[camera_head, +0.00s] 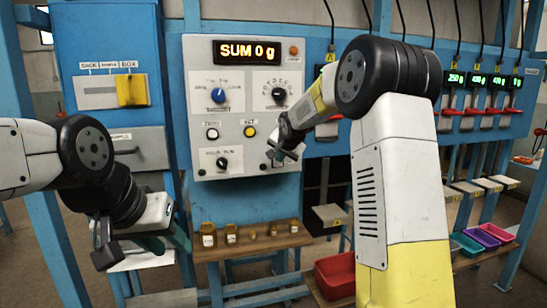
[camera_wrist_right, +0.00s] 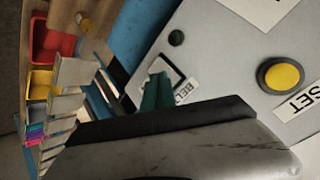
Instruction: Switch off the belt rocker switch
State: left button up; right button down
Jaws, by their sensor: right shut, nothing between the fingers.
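The belt rocker switch (camera_wrist_right: 171,72) shows in the right wrist view as a dark-framed, light-edged recess on the grey panel, beside a label reading "BELT" (camera_wrist_right: 184,93). My right gripper (camera_wrist_right: 157,92) is shut and empty; its green fingertips overlap the switch and hide much of it. I cannot tell whether they touch it or which way the rocker is tilted. In the head view my right gripper (camera_head: 278,157) is at the lower right of the control panel (camera_head: 205,128) and covers the switch area. My left gripper (camera_head: 165,240) hangs low at the left, away from the panel; its opening is unclear.
The yellow button (camera_head: 250,131) and a white button (camera_head: 212,133) sit close by on the panel, with knobs above and below. The display (camera_head: 247,51) reads "SUM 0 g". A red bin (camera_head: 335,274) is lower right.

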jog(key=shift+s, duration=0.1)
jog(key=shift+s+d+f, duration=0.1)
jog(key=shift+s, duration=0.5)
jog(key=shift+s+d+f, duration=0.1)
jog(key=shift+s+d, duration=0.05)
jog(key=shift+s, duration=0.65)
jog(key=shift+s+d+f, duration=0.1)
jog(key=shift+s+d, duration=0.05)
jog(key=shift+s, duration=0.7)
jog(key=shift+s+d+f, duration=0.1)
jog(key=shift+s+d, duration=0.05)
jog(key=shift+s, duration=0.65)
